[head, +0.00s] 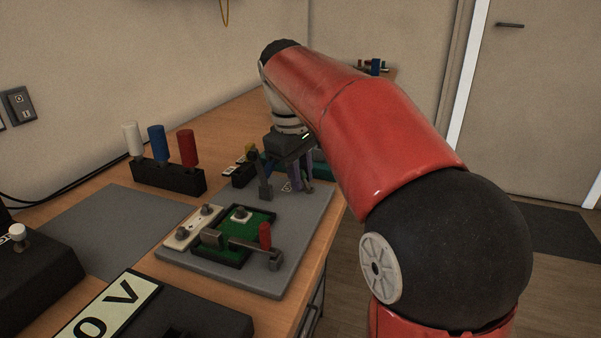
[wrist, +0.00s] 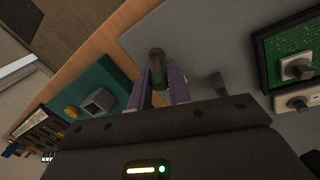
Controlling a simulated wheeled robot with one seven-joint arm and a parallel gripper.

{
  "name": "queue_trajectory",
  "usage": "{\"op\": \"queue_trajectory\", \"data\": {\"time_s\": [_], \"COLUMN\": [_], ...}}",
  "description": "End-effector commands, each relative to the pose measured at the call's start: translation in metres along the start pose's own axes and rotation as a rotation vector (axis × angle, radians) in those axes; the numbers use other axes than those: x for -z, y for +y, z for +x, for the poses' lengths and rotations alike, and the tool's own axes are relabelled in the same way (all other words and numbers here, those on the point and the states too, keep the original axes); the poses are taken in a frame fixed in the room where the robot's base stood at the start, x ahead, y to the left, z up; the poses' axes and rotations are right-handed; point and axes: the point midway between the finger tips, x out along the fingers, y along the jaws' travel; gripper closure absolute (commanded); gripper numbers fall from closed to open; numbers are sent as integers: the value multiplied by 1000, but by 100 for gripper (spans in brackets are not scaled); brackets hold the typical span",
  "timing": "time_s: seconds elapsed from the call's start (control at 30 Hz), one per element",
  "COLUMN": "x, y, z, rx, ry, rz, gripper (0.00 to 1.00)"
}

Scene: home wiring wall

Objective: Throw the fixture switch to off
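My gripper (head: 300,188) points down at the far right part of a grey board (head: 308,228). In the wrist view its two purple fingers (wrist: 160,80) stand apart, one on each side of a short dark post with a brownish-green top (wrist: 157,58). Whether they touch the post is hard to tell. No label marks the fixture switch, so I cannot tell for sure if this post is its handle. A grey upright piece (head: 265,189) stands left of the gripper and also shows in the wrist view (wrist: 219,84). My wrist partly hides this area in the head view.
A rack (head: 168,177) holds white, blue and red handles. A teal box (wrist: 115,75) is beside the gripper. A black meter sits front left.

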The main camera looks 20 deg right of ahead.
Motion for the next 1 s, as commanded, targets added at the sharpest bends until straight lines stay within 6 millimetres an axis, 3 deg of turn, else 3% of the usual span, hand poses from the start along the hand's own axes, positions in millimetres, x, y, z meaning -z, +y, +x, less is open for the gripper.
{"op": "queue_trajectory", "data": {"time_s": [0.03,0.13,0.57,1.0], "x": [0,0,-3,-18], "y": [0,0,1,7], "z": [0,0,0,1], "rx": [0,0,23,142], "ry": [0,0,65,395], "rz": [0,0,13,76], "gripper": [88,100,100,100]}}
